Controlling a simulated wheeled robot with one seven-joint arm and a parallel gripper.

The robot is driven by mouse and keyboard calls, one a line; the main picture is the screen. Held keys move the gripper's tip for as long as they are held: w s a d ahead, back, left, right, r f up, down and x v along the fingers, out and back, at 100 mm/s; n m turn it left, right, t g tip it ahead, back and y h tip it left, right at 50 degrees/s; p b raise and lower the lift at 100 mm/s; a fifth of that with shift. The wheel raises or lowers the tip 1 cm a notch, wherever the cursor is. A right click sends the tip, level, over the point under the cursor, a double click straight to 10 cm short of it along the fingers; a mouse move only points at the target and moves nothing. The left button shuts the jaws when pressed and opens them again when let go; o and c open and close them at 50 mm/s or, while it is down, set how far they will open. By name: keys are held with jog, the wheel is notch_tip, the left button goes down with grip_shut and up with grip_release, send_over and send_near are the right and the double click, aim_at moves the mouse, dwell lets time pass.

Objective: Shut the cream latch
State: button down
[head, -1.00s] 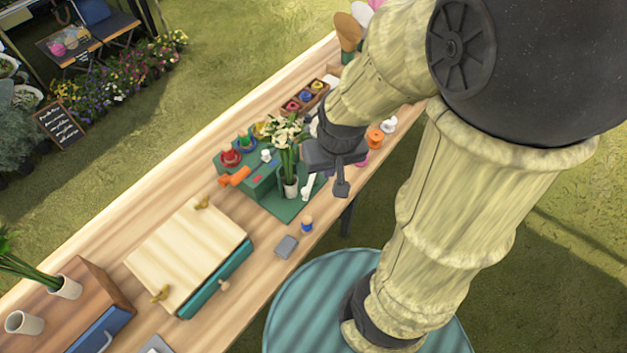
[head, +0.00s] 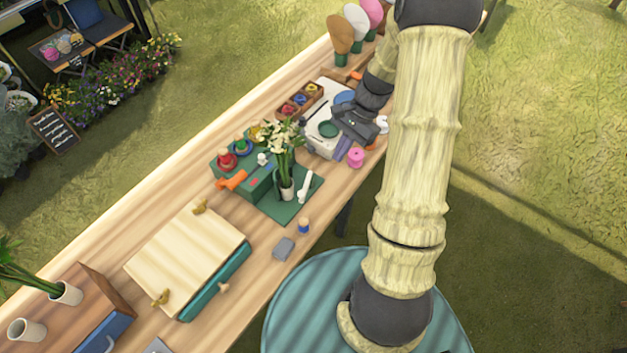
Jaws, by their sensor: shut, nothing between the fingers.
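A cream-white lever-like piece (head: 304,187) stands on the green mat (head: 275,209), just right of the white vase with lilies; it looks like the cream latch, but its hinge and catch are too small to make out. A smaller white knob (head: 263,159) sits on the green block (head: 250,184) left of the lilies. My gripper (head: 342,149) is shut and empty. It is over the right side of a white box-like unit (head: 322,145), up and right of the lever piece and apart from it.
White lilies (head: 284,137) rise between the green block and the lever piece. An orange handle (head: 232,180) and red knob (head: 227,161) are at the block's left. A pink spool (head: 355,158) is near the table edge. A cream-topped box (head: 185,257) stands lower left.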

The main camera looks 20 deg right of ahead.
jog(key=w+d+f+m+y, duration=0.2)
jog(key=m, duration=0.1)
jog(key=shift+d+f, duration=0.3)
jog(key=p, duration=0.5)
send_over(306, 183)
jog(key=s+d, duration=0.2)
jog(key=s, duration=0.2)
notch_tip(306, 183, down, 8)
jog(key=shift+w+a+f, duration=0.15)
jog(key=shift+w+a, duration=0.05)
jog(key=shift+a, duration=0.25)
